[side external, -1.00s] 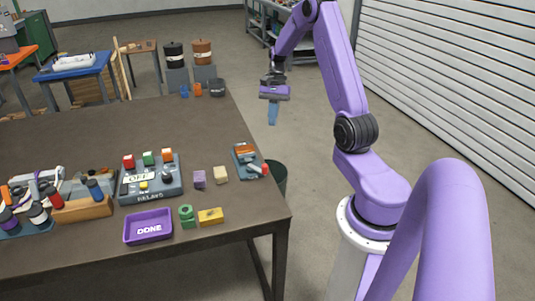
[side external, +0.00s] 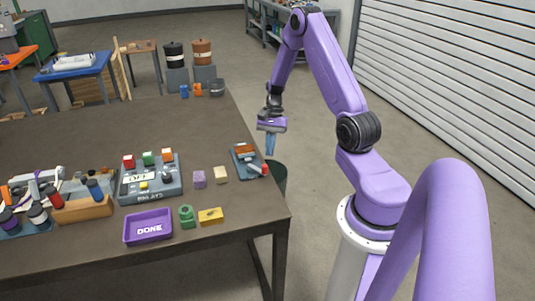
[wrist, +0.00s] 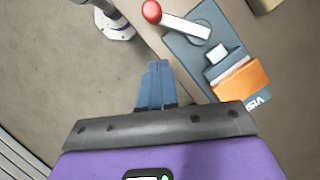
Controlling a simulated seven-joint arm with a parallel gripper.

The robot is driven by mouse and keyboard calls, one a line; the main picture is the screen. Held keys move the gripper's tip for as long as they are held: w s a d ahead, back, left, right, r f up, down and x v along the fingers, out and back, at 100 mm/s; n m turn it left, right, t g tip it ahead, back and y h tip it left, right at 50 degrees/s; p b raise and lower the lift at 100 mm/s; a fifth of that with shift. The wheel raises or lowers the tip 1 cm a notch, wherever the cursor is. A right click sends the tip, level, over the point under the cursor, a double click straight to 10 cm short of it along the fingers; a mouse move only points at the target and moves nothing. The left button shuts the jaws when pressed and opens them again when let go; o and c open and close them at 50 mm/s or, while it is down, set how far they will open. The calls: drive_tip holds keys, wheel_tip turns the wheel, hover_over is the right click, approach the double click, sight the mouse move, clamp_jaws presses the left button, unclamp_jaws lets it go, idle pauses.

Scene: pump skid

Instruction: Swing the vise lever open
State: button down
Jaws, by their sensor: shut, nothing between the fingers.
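The vise (side external: 241,152) is a small blue-grey block with an orange jaw near the right edge of the bench. Its label is only partly readable in the wrist view, where its base (wrist: 196,52) and orange jaw (wrist: 240,82) show at the upper right. The lever (wrist: 183,25) is a white bar ending in a red ball (wrist: 151,12), which points toward the bench edge; the ball also shows in the side view (side external: 265,169). My gripper (side external: 270,153) is shut and empty, blue fingers pointing down, above and beside the vise. Its fingertips (wrist: 157,65) are apart from the lever.
A relay box (side external: 150,190), purple DONE tray (side external: 148,239) and small blocks (side external: 220,174) lie left of the vise. The back of the bench (side external: 110,125) is mostly clear.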

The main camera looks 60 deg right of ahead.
drive_tip(key=shift+s+a+r, duration=0.1)
drive_tip(key=shift+s+a, duration=0.15)
drive_tip(key=shift+a, duration=0.75)
drive_tip(key=shift+s+a, duration=0.25)
drive_tip(key=shift+a, duration=0.7)
drive_tip(key=shift+s+a+m+t, duration=0.15)
drive_tip(key=shift+a+m+t, duration=0.4)
drive_tip(key=shift+m, duration=0.65)
drive_tip(key=shift+a+m, duration=0.25)
drive_tip(key=shift+m, duration=0.15)
drive_tip(key=a+m+t, duration=0.1)
drive_tip(key=m, duration=0.1)
drive_tip(key=shift+a+m, duration=0.1)
drive_tip(key=shift+m, duration=0.2)
drive_tip(key=shift+w+a, duration=0.2)
drive_tip(key=shift+a, duration=0.55)
drive_tip(key=shift+w+a, duration=0.3)
drive_tip(key=shift+a, duration=0.3)
drive_tip(key=shift+w+a, duration=0.25)
drive_tip(key=shift+a, duration=0.3)
drive_tip(key=s+d, duration=0.3)
drive_tip(key=shift+d, duration=0.2)
drive_tip(key=s+a+v, duration=0.1)
drive_tip(key=v, duration=0.8)
drive_tip(key=shift+s+d+r, duration=0.2)
drive_tip(key=shift+r, duration=0.3)
